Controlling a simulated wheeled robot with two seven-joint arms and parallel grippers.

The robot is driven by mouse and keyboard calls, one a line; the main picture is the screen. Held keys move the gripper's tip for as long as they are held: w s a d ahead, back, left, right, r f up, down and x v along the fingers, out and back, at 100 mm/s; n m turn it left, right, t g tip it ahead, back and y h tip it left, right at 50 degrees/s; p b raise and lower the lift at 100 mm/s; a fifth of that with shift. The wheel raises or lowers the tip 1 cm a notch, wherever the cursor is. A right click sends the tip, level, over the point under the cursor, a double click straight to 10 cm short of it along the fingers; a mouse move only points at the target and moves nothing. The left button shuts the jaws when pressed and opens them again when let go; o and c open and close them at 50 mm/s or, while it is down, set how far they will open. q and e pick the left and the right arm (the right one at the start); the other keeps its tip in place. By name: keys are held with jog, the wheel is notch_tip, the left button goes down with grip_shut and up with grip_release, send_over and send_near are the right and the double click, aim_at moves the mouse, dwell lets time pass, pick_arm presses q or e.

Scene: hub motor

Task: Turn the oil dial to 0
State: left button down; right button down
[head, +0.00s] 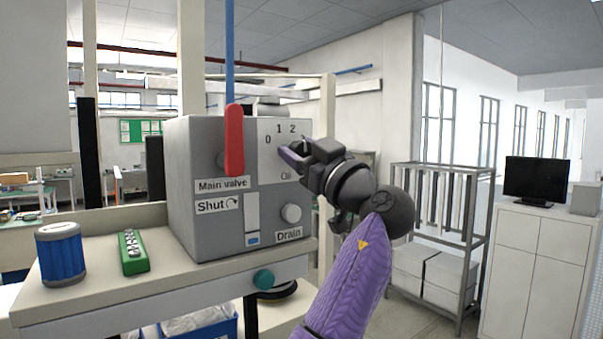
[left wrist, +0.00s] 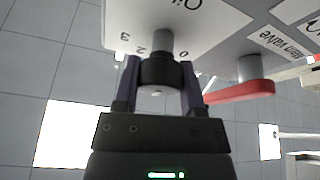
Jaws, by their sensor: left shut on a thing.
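The oil dial's white panel (head: 278,130) is on the front of a grey box, with 0, 1 and 2 readable in the head view. My left gripper (head: 297,157) covers the dial there. In the left wrist view, the dark round knob of the oil dial (left wrist: 158,74) sits between the two purple fingers of my left gripper (left wrist: 159,88), which is shut on it. The numbers 0, 2 and 3 show upside down around it. I cannot tell which number the knob points at. My right gripper is not in view.
The grey box (head: 183,160) carries a red main valve lever (head: 234,140) left of the dial, and a drain knob (head: 291,213) below. A blue can (head: 60,255) and a green block (head: 132,252) stand on the bench at left. A metal rack (head: 432,240) stands to the right.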

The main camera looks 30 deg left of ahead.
pick_arm(q)
jog(key=n+g, duration=0.1)
jog(key=n, duration=0.1)
jog(key=shift+n+g, duration=0.3)
jog(key=shift+n, duration=0.1)
jog(key=n+g+p, duration=0.1)
jog(key=n+g, duration=0.1)
jog(key=n, duration=0.1)
jog(key=shift+r+n, duration=0.15)
jog(key=shift+n, duration=0.25)
jog(key=n+g+p, duration=0.1)
jog(key=n, duration=0.1)
jog(key=n+g+p, duration=0.1)
jog(key=n+p, duration=0.1)
jog(key=n, duration=0.1)
jog(key=shift+h, duration=0.4)
jog(key=shift+n+g+h+p, duration=0.35)
jog(key=shift+n+p, duration=0.55)
jog(key=shift+n, duration=0.4)
jog(key=shift+f, duration=0.2)
jog(key=shift+c, duration=0.9)
grip_release()
jog(key=shift+d, duration=0.1)
